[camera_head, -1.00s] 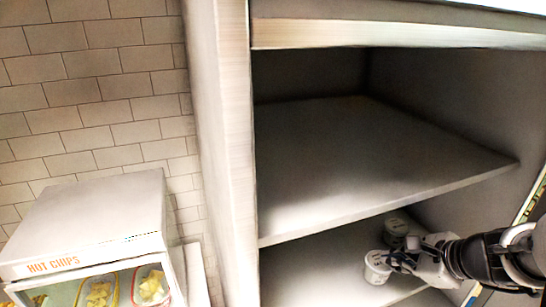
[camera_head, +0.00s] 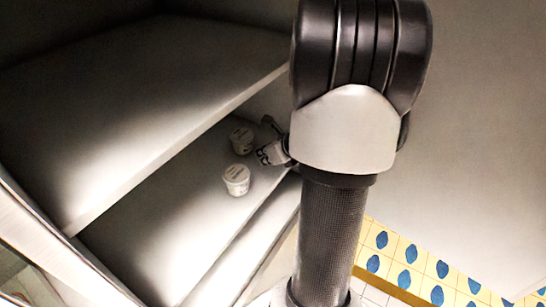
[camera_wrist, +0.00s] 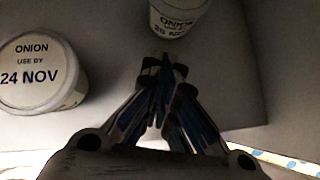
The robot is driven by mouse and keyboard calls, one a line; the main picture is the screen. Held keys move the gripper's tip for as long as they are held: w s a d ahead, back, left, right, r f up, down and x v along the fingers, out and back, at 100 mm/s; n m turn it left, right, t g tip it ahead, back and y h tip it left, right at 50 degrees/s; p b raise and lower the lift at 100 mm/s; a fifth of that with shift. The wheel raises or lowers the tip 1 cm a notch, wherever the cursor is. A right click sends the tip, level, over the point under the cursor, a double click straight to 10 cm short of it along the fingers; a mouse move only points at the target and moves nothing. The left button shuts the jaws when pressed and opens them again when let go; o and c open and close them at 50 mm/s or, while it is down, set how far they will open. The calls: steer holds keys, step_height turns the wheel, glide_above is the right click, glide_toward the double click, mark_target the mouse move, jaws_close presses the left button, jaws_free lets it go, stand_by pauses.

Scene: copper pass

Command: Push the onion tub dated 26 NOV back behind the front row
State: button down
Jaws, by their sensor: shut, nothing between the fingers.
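Two white onion tubs stand upright on the lower shelf (camera_head: 165,240). The nearer tub (camera_head: 236,180) is at the shelf's front; the wrist view shows a tub labelled ONION, USE BY 24 NOV (camera_wrist: 40,75) at left. The farther tub (camera_head: 242,139) stands deeper; the tub ahead in the wrist view (camera_wrist: 178,18) is cut off by the top edge, its small date looking like 26 NOV. My gripper (camera_head: 264,155) is shut and empty, right of the farther tub. In the wrist view its fingertips (camera_wrist: 165,62) point at the 26 NOV tub; contact is unclear.
The upper shelf (camera_head: 130,100) is bare and overhangs the lower one. The lower shelf is clear left of the tubs. A side wall (camera_head: 480,130) rises at right. My arm hides part of the shelf's right end.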

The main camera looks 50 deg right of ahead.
mark_target(247, 138)
steer(key=shift+w+d+r, duration=0.15)
steer(key=shift+w, duration=0.65)
steer(key=shift+w+d+r, duration=0.1)
steer(key=shift+w, duration=0.7)
steer(key=w, duration=0.4)
steer(key=w+d+p, duration=0.1)
steer(key=w, duration=0.1)
steer(key=shift+s, duration=0.15)
